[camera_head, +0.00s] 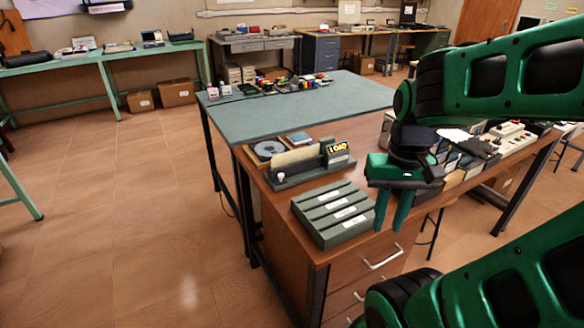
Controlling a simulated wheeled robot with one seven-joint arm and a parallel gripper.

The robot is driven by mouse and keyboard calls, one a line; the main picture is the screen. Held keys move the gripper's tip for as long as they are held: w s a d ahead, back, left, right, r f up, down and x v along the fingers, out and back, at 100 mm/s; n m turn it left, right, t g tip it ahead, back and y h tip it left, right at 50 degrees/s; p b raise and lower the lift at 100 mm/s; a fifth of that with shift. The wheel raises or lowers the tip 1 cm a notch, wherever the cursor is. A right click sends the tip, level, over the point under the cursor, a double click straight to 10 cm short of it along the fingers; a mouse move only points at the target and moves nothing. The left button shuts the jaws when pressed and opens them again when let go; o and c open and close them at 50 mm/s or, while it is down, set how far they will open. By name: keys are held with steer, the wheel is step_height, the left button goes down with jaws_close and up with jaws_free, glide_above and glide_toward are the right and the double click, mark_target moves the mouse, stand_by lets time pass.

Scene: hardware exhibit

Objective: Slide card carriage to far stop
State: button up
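A grey-green card device (287,180) stands on the brown desk, with a cream card (296,158) upright in it. At its right end is a black plate with yellow lettering (338,149) that seems to read LOAD. I cannot tell exactly which part is the carriage or where its far stop lies. My green gripper (391,224) points down over the desk's front edge, right of the device and apart from it. Its two fingers have a gap between them with nothing in it.
A grey ribbed box with white labels (333,212) sits between the device and the desk's front corner. A disc in a tray (268,150) is behind the device. Several devices crowd the desk's right side (505,130). A green-topped table (310,104) adjoins behind.

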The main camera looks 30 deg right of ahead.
stand_by(0.4)
steer(key=shift+s, duration=0.1)
steer(key=c, duration=0.4)
steer(key=shift+s+r, duration=0.15)
steer(key=shift+r, duration=0.15)
jaws_close()
steer(key=w+a+n+t+h, duration=0.1)
steer(key=w+a+n+h, duration=0.15)
steer(key=w, duration=0.95)
steer(key=w+a+n+t+h, duration=0.2)
steer(key=w+a, duration=0.2)
steer(key=w, duration=0.8)
steer(key=w+a+n+t, duration=0.2)
steer(key=w+a+n, duration=0.1)
steer(key=w+a, duration=0.6)
glide_toward(277, 181)
step_height(277, 181, down, 3)
steer(key=w+a, duration=0.1)
steer(key=a, duration=0.1)
steer(key=shift+w+d+f+m, duration=0.1)
steer(key=shift+d+m, duration=0.05)
steer(key=shift+d, duration=0.3)
steer(key=shift+w+d+f+m, duration=0.1)
steer(key=shift+w+d, duration=0.05)
steer(key=shift+d, duration=0.3)
steer(key=shift+w+d+f, duration=0.1)
steer(key=shift+w+d, duration=0.05)
steer(key=shift+d, duration=0.65)
